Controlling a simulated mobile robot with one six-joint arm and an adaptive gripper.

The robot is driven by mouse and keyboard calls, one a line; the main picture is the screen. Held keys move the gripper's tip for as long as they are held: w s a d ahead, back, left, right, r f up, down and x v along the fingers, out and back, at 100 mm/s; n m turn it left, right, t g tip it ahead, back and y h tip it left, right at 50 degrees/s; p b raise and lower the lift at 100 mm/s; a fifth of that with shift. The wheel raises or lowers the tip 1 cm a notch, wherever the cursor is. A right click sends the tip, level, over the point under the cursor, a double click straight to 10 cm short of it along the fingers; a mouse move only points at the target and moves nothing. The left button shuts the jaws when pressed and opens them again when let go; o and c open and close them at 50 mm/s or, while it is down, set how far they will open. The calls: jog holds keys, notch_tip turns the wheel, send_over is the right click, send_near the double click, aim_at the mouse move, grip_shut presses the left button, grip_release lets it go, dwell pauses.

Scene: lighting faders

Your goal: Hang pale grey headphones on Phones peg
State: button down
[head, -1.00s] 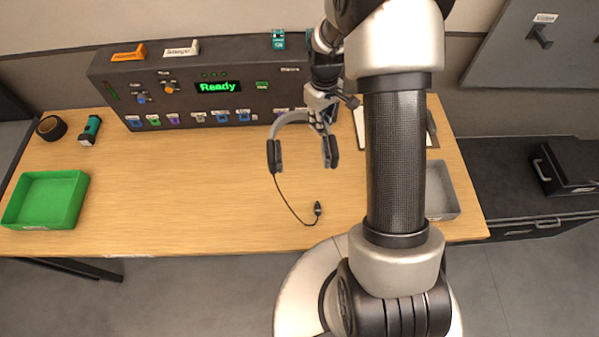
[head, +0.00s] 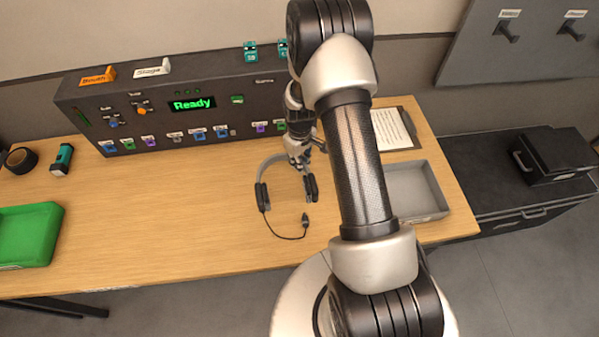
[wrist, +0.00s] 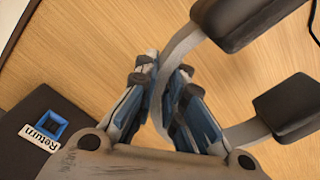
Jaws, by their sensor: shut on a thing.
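The pale grey headphones (head: 266,167) have dark ear pads and a black cable that ends in a plug on or just over the wooden desk. My gripper (head: 303,160) is shut on their headband above the desk. In the wrist view my gripper's fingers (wrist: 165,95) are on both sides of the grey headband (wrist: 181,45), and the dark ear pads (wrist: 285,105) show at the right. Two dark pegs, one (head: 507,28) and another (head: 571,28), stick out of the grey board at the upper right. Their small labels are too blurred to read.
The control desk (head: 150,110) with a green "Ready" display stands at the back. A green tray (head: 28,235) is at the left, a grey tray (head: 418,192) and a clipboard (head: 395,128) at the right. A dark case (head: 555,155) sits on the cabinet below the pegs.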

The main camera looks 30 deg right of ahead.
aim_at(300, 177)
jog(key=shift+f+b, duration=0.45)
jog(key=shift+f, duration=1.9)
jog(key=shift+f, duration=0.1)
jog(key=c, duration=2.2)
grip_release()
jog(key=shift+f, duration=0.15)
jog(key=o, duration=0.5)
